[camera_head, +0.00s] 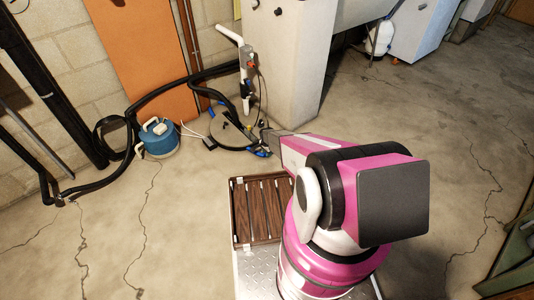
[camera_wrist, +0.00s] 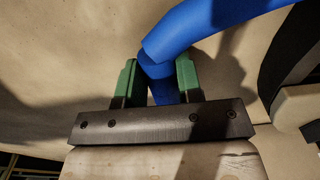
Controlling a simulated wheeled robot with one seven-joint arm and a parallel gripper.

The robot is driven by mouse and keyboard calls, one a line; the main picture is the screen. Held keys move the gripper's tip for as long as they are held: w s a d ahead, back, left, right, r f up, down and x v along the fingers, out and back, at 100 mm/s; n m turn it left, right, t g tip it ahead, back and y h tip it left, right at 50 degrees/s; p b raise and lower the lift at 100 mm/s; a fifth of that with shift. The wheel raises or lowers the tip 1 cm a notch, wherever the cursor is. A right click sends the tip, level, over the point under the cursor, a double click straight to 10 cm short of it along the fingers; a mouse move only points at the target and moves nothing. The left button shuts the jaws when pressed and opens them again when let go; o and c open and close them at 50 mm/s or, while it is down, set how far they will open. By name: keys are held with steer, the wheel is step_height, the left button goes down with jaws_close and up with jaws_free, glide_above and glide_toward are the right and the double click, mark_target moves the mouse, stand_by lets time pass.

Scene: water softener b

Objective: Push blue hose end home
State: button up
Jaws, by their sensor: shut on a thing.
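In the wrist view the blue hose (camera_wrist: 205,28) comes in from the top right and bends down between the two green fingers of my gripper (camera_wrist: 158,80). The gripper is shut on the blue hose. The lower part of the hose goes out of sight behind the dark bar of the gripper, and its end and any port are hidden. In the head view my arm reaches to the foot of the pale tank cabinet (camera_head: 285,75). A small blue piece (camera_head: 262,153) shows at the gripper there, too small to make out.
White pipework (camera_head: 232,35) with valves stands left of the cabinet. A slatted brown tray (camera_head: 262,208) is nearer. Open floor lies at right.

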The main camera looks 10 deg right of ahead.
steer(key=shift+r, duration=2.45)
steer(key=shift+r, duration=0.1)
step_height(320, 180, up, 76)
steer(key=w+r, duration=0.1)
steer(key=w, duration=2.4)
steer(key=shift+s+d+f, duration=0.1)
steer(key=shift+d+f, duration=0.05)
steer(key=shift+f, duration=0.9)
steer(key=shift+s+d+f, duration=0.1)
steer(key=shift+f, duration=0.9)
